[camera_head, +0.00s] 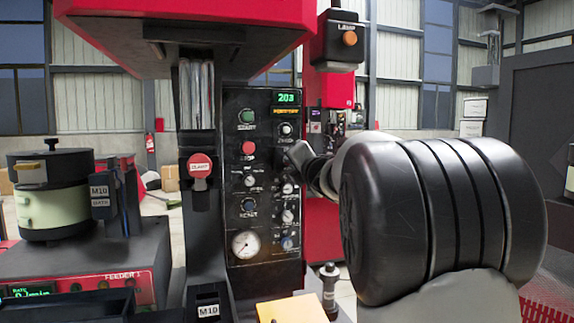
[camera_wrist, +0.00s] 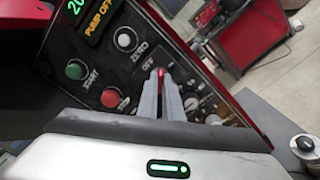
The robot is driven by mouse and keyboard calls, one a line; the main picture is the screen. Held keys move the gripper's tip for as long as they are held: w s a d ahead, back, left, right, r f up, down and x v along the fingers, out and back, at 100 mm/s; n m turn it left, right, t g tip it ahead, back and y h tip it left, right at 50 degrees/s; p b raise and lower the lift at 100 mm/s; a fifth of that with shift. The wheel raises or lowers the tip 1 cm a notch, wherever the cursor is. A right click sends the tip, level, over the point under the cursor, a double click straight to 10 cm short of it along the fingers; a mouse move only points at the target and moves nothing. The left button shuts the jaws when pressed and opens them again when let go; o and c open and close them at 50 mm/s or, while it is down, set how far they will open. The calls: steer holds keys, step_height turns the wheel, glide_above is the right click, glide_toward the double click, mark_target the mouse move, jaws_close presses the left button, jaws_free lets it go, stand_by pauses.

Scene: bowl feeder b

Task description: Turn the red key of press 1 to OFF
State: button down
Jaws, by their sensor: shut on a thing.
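The control panel (camera_head: 262,190) of the press is black, with a green display and an amber line of text under it. In the wrist view the amber text reads PUMP OFF (camera_wrist: 103,24). My gripper (camera_wrist: 165,88) is at the panel, its two grey fingers shut on the red key (camera_wrist: 161,74). Only a thin red strip of the key shows between the fingers. An OFF label (camera_wrist: 150,65) is printed just left of the fingertips. The key's turn angle is hidden by the fingers. In the head view my gripper (camera_head: 292,153) reaches the panel from the right; the key is hidden there.
Close to my fingers are a green START button (camera_wrist: 76,69), a red STOP button (camera_wrist: 111,97) and a white ZERO knob (camera_wrist: 124,39). More knobs and a round gauge (camera_head: 245,244) sit lower on the panel. A feeder bowl (camera_head: 54,197) stands at left.

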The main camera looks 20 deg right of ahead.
steer(key=shift+n+b, duration=0.95)
steer(key=shift+n, duration=0.55)
steer(key=shift+f, duration=0.1)
steer(key=shift+n+b, duration=1.55)
steer(key=shift+n, duration=0.95)
